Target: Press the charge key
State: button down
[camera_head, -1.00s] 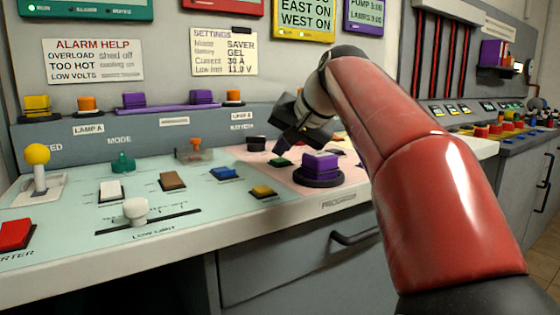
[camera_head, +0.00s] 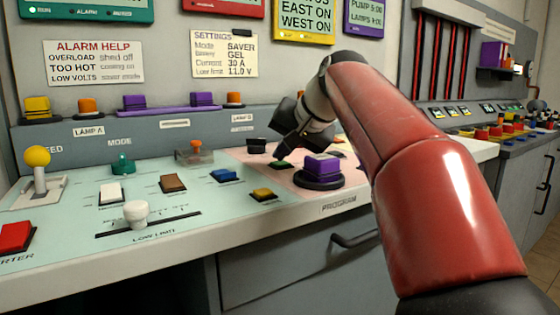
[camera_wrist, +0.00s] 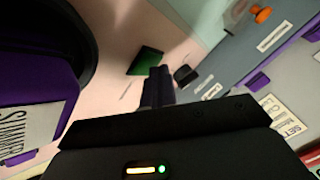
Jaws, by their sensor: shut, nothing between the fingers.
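No key has a label I can read as charge. A small green key (camera_head: 281,164) lies on the pink panel section, partly hidden behind my gripper (camera_head: 277,156). In the wrist view the green key (camera_wrist: 145,60) is just ahead and left of the shut fingertips (camera_wrist: 159,72). My gripper is shut and empty, pointing down at the panel. I cannot tell whether the tips touch anything.
A big purple knob (camera_head: 322,166) on a dark round base stands right of the green key, close to my gripper. A black knob (camera_head: 256,146) is to the left. Blue (camera_head: 223,175) and yellow (camera_head: 263,194) keys sit on the pale green section.

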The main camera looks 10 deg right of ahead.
aim_at(285, 164)
jog(key=shift+d+p, duration=0.35)
jog(key=shift+p, duration=0.05)
jog(key=shift+r, duration=0.1)
notch_tip(285, 164, up, 6)
jog(key=p, duration=0.5)
jog(key=shift+a+f, duration=0.15)
jog(key=shift+f, duration=0.2)
